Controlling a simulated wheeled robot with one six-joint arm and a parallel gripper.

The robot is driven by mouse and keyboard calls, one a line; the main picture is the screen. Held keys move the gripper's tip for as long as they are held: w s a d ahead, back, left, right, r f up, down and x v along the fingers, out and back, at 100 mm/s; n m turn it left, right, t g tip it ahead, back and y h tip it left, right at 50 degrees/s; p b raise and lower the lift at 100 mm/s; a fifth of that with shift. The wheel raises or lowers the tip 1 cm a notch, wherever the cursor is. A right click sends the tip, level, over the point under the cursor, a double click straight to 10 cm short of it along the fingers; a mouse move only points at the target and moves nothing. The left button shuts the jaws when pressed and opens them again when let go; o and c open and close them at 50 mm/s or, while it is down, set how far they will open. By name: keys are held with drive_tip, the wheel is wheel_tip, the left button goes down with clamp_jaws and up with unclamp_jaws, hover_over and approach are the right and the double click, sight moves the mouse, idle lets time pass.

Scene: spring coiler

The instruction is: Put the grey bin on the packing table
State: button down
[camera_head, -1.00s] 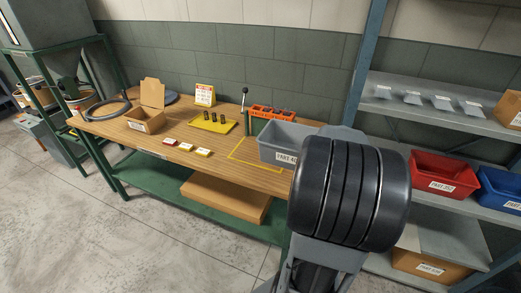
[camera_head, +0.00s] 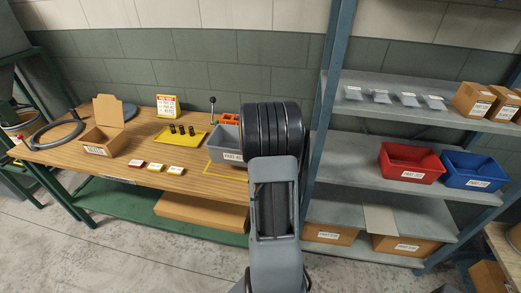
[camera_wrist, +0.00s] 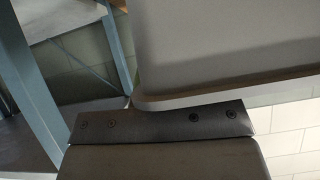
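The grey bin (camera_head: 226,147), with a white part label on its front, is upright over the yellow-outlined area (camera_head: 225,174) at the right of the wooden packing table (camera_head: 138,147). I cannot tell whether its base touches the tabletop. My arm hides the bin's right side and my gripper in the head view. In the wrist view the bin's grey wall (camera_wrist: 230,45) fills the upper right, close against my gripper (camera_wrist: 160,125). The gripper appears shut on it, though only part of the gripper shows.
A yellow tray (camera_head: 165,141) with dark cylinders, an orange holder (camera_head: 229,119), a lever, an open carton (camera_head: 102,137) and small red and yellow boxes share the table. A blue-posted shelf on the right holds a red bin (camera_head: 408,161), a blue bin (camera_head: 471,170) and cartons.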

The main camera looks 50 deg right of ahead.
drive_tip(key=shift+w+d+f, duration=0.1)
drive_tip(key=shift+w+f, duration=0.9)
drive_tip(key=shift+f, duration=0.1)
drive_tip(key=shift+w+f, duration=0.2)
drive_tip(key=shift+f, duration=1.55)
drive_tip(key=shift+f, duration=0.2)
drive_tip(key=c, duration=1.3)
unclamp_jaws()
drive_tip(key=shift+r, duration=0.1)
